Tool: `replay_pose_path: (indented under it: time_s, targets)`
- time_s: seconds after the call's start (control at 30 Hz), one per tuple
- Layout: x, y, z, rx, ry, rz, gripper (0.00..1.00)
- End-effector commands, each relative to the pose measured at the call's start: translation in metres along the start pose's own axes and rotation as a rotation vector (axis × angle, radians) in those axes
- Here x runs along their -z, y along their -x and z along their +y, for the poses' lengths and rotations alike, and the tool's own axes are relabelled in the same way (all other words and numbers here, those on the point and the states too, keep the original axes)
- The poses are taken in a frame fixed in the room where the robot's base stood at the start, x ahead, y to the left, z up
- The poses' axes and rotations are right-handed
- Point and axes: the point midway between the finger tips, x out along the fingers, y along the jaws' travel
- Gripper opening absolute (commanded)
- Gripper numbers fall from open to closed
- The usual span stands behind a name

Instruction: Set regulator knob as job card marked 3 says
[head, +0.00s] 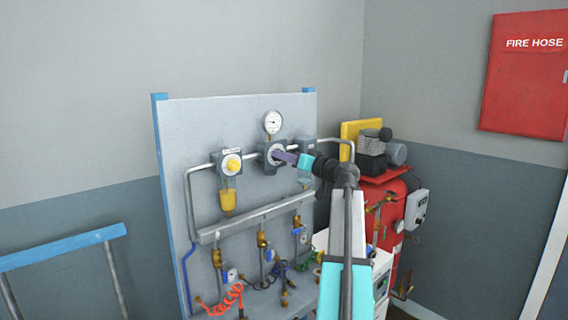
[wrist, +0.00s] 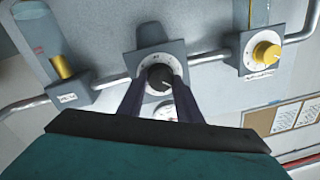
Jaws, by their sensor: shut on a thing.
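The regulator (head: 268,157) is a grey block in the middle of the upright panel, under a round white gauge (head: 272,122). In the wrist view its black knob (wrist: 160,76) sits in a white scale ring (wrist: 147,62) with marks too small to read. My gripper (head: 283,157) reaches it from the right in the head view, its two dark fingers on either side of the knob and shut on it. Two white cards (wrist: 287,118) on a brown board show at the right of the wrist view; their writing is not legible. The knob is hidden in the head view.
Pipes, valves and coiled hoses hang lower on the panel (head: 185,120). A red compressor (head: 392,205) stands at right. A blue rail (head: 62,247) is at left.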

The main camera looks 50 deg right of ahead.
Motion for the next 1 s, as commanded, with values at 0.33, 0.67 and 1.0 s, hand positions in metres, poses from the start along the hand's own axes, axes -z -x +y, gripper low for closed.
replay_pose_path:
  time_s: [0.33,0.67,1.0]
  targets:
    - [-0.0025,0.0004,0.0012,0.001,-0.286,0.016,0.09]
    - [-0.0022,0.0006,0.0011,0.002,-0.569,0.032,0.09]
    - [-0.0021,0.0007,0.0011,0.002,-0.787,0.045,0.09]
